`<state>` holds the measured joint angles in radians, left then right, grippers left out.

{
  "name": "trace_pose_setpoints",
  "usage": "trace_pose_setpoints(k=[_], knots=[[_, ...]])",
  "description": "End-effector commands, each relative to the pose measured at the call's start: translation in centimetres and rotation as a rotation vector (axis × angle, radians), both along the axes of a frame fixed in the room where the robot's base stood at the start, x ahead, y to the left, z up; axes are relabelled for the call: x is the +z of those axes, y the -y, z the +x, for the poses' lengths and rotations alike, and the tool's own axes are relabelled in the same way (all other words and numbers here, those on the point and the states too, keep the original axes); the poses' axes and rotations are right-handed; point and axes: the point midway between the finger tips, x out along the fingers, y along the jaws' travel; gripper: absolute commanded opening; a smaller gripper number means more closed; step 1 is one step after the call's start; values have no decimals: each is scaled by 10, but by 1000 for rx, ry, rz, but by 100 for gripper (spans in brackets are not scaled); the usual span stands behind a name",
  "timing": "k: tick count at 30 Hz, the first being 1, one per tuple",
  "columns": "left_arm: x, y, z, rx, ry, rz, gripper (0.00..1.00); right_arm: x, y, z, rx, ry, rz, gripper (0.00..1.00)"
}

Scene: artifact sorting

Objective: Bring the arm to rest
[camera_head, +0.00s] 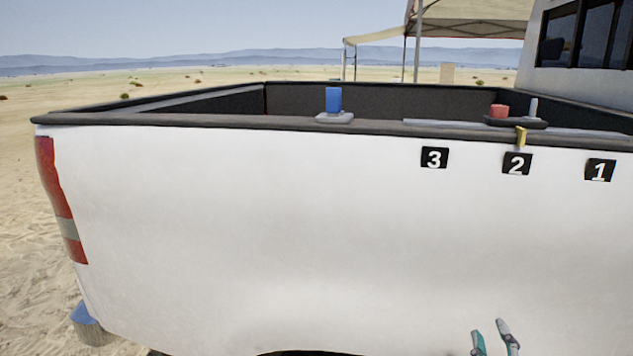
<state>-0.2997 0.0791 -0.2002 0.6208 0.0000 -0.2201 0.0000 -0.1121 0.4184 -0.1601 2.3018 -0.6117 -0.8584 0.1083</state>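My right gripper (492,338) shows at the bottom right, in front of the white truck side. Its two grey and teal fingers point up, stand apart and have nothing between them. The rest of the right arm is below the picture. My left gripper and arm are not in this view.
The white pickup truck bed (250,220) spans the view. On it stand a blue block on a grey base (334,118) and a dark tray (515,122) with a red piece (499,111). Signs 3 (434,157), 2 (516,163) and 1 (600,170) mark its side.

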Motion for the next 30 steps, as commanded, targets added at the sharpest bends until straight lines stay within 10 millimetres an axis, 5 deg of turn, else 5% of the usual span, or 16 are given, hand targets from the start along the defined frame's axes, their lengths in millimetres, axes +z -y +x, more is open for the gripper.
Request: trace_pose_setpoints(k=[1,3,9,15,22,30], knots=[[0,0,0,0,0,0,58,-38,-2,-18,-28,-119,97,37],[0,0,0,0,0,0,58,-84,-8,-45,-62,-280,212,37],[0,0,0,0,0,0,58,-169,-36,-123,-115,-650,440,37],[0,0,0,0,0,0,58,-208,-64,-186,-132,-897,571,37],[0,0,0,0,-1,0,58,-230,-95,-250,-129,-1135,689,37],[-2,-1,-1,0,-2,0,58,-315,-96,-232,-140,-1163,678,37]])
